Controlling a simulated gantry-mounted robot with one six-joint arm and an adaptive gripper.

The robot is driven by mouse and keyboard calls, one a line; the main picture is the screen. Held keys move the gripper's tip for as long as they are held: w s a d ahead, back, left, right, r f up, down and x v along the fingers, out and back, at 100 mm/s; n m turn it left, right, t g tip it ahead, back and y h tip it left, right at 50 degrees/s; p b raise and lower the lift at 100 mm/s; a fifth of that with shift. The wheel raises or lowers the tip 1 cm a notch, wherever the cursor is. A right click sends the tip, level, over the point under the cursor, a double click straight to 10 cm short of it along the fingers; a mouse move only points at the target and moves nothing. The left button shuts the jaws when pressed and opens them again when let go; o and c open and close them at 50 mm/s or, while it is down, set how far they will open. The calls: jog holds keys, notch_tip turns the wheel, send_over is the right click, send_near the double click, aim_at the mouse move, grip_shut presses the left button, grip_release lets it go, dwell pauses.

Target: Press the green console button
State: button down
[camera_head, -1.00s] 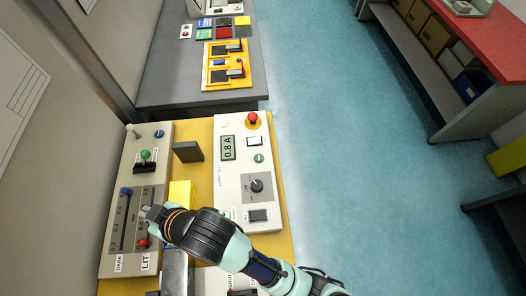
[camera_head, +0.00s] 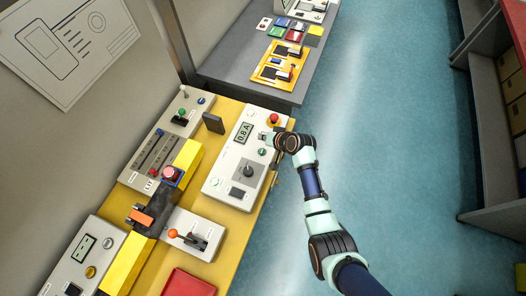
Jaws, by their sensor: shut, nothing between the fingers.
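The green button (camera_head: 262,152) is a small round button on the white console (camera_head: 215,186) with the "0.8 A" display (camera_head: 244,132). My gripper (camera_head: 266,136) is shut and empty. It reaches in from the right over the upper right part of this console, just above the green button in the picture. The green button is visible beside the gripper. I cannot tell whether the fingertips touch the panel. The white square button is hidden by the gripper.
A red mushroom button (camera_head: 274,119) is just above the gripper, and a black knob (camera_head: 248,172) is below. A dark upright plate (camera_head: 213,123) and a slider panel (camera_head: 153,150) stand left. The blue floor at right is clear.

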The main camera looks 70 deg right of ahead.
aim_at(263, 152)
notch_tip(263, 152, down, 9)
jog(key=b, duration=0.8)
jog(key=shift+r, duration=0.1)
dwell(1.1)
jog(key=shift+f, duration=0.45)
jog(key=shift+f+b, duration=0.45)
jog(key=shift+b, duration=0.2)
dwell(0.4)
jog(key=shift+r+p, duration=0.8)
jog(key=shift+r, duration=0.05)
